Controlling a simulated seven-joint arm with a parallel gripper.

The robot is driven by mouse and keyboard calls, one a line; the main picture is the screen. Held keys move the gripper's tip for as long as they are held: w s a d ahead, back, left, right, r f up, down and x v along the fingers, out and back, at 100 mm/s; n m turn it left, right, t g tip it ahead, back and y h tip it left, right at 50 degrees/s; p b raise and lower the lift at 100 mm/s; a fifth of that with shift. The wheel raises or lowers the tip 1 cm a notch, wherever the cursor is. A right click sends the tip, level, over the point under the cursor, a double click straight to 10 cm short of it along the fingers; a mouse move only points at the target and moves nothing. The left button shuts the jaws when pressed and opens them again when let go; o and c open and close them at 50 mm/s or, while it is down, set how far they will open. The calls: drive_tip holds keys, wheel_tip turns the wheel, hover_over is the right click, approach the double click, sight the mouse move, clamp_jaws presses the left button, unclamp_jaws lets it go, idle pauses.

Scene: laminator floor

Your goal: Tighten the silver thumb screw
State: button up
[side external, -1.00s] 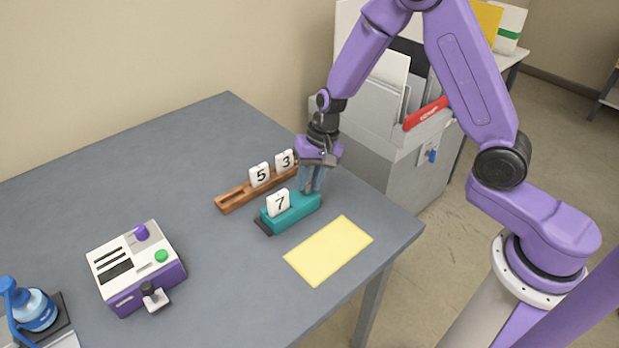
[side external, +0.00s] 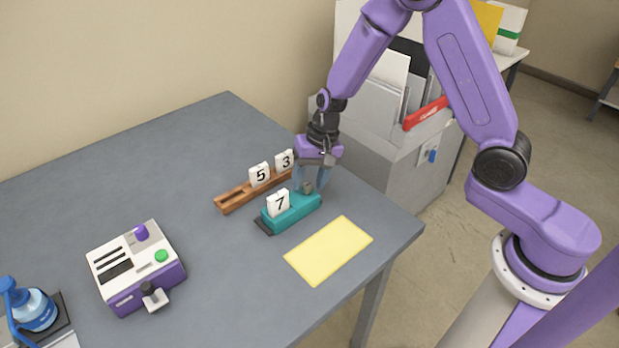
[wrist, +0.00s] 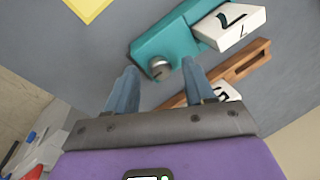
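The silver thumb screw (wrist: 160,68) is a round grey knob on the end of a teal block (wrist: 168,40). It also shows in the side view (side external: 307,188), on the teal block (side external: 292,212) at the end away from the "7" tile (side external: 279,203). My gripper (side external: 310,182) is just above that end, pointing down and open. In the wrist view its two bluish fingers (wrist: 159,66) appear on either side of the screw, with gaps visible. Whether the tips are level with the screw I cannot tell.
A wooden rack (side external: 236,196) with "5" and "3" tiles lies close behind the block. A yellow sheet (side external: 328,250) lies in front. Table between is clear.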

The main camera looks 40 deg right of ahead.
drive_tip(key=v, duration=1.7)
drive_tip(key=shift+r, duration=0.15)
drive_tip(key=shift+s, duration=0.15)
drive_tip(key=s+d+f+n+h, duration=0.1)
drive_tip(key=s+n, duration=0.7)
drive_tip(key=s, duration=0.6)
drive_tip(key=s+d+f+n+h, duration=0.1)
drive_tip(key=s+n, duration=0.8)
drive_tip(key=s, duration=0.5)
drive_tip(key=shift+d+g, duration=0.35)
drive_tip(key=shift+g, duration=0.05)
